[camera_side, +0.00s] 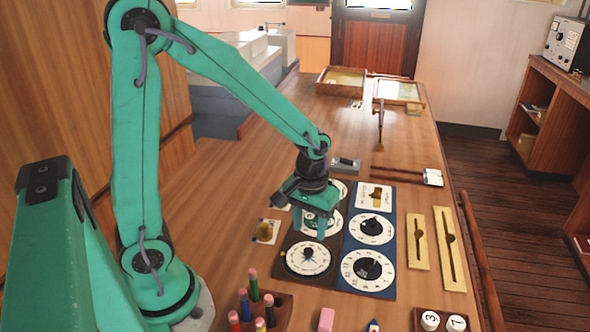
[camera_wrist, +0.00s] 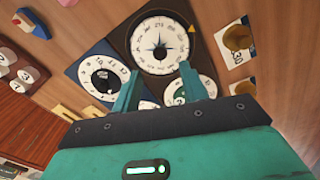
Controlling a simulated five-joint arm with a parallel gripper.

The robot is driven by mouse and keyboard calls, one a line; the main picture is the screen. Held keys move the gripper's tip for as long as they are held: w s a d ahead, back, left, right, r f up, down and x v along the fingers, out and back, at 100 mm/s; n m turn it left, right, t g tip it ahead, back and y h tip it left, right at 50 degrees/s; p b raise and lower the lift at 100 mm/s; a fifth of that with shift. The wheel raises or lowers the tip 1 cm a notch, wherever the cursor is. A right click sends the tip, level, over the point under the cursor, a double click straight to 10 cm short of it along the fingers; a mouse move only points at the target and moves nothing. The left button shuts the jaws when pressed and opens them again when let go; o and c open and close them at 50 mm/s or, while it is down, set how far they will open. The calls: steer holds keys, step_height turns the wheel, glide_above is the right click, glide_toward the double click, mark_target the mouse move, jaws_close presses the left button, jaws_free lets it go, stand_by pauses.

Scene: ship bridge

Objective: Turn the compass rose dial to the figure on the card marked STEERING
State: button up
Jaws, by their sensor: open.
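The compass rose dial (camera_side: 307,258) is a white ring with a dark star at its centre, on a brown panel. It also shows in the wrist view (camera_wrist: 160,46), with a yellow pointer (camera_wrist: 191,29) at its rim. A card (camera_wrist: 241,57) beside the panel shows the figure 30, with a round brass object on it. The same card (camera_side: 266,239) lies left of the panel in the side view. I cannot read STEERING on any card. My gripper (camera_side: 321,232) is open and empty above the panel. In the wrist view its fingertips (camera_wrist: 159,71) straddle the dial's lower edge.
A blue panel (camera_side: 346,243) with more dials adjoins on the right. Two brass slider plates (camera_side: 418,257) lie beyond it. Colored pegs (camera_side: 254,285), a pink block (camera_side: 326,320) and number wheels (camera_side: 430,321) stand at the near edge. Trays (camera_side: 341,79) lie at the far end.

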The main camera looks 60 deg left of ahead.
steer(key=shift+r, duration=0.75)
steer(key=shift+r, duration=0.1)
steer(key=s+a+r+m+t, duration=0.1)
steer(key=s+r+m+t, duration=0.4)
steer(key=s+r, duration=0.4)
steer(key=shift+s+r+t, duration=0.3)
steer(key=shift+s+r, duration=0.1)
steer(key=shift+r, duration=2.05)
steer(key=shift+o, duration=0.5)
